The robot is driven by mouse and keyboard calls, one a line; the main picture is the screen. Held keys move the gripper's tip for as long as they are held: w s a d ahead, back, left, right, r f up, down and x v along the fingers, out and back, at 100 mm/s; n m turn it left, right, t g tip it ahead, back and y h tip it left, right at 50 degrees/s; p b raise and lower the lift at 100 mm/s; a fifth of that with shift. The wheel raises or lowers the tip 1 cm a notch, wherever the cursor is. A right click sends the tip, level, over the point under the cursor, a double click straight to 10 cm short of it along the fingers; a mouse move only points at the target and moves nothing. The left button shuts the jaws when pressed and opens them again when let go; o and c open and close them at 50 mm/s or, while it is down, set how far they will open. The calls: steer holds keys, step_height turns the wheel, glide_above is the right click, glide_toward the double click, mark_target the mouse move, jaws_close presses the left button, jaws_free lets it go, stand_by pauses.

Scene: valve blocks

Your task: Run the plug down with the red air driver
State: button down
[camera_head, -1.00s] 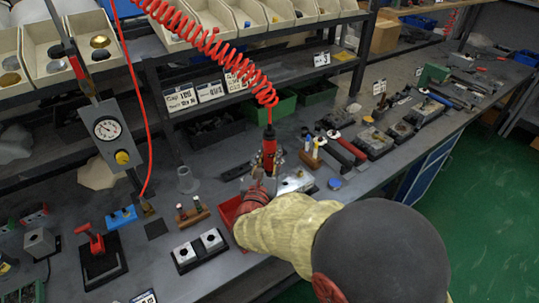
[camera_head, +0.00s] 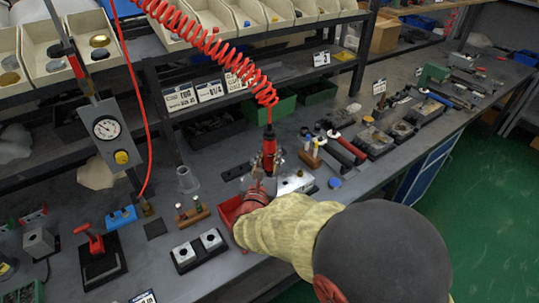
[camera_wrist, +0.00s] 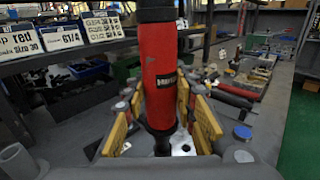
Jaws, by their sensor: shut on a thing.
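The red air driver (camera_head: 269,145) hangs upright from a coiled red hose. It also fills the middle of the wrist view (camera_wrist: 160,88), a red body with black ends. My gripper (camera_head: 268,163) is shut on the driver, its yellow-padded fingers on both sides of the red body. Under the driver is a light metal valve block (camera_head: 296,185) on the bench. The driver's lower end is just left of or over that block; I cannot tell whether it touches. The plug is hidden behind the driver and gripper.
A red tray (camera_head: 230,210) lies left of my wrist. Two light blocks stand on a black base (camera_head: 198,251). A clear cup (camera_head: 188,180) stands further left. The coiled hose (camera_head: 215,50) runs overhead.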

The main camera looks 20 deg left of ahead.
mark_target(268, 166)
steer(key=shift+s+f+b, duration=0.1)
steer(key=shift+f+b, duration=1.05)
steer(key=shift+f, duration=0.35)
stand_by(3.0)
steer(key=shift+r, duration=0.2)
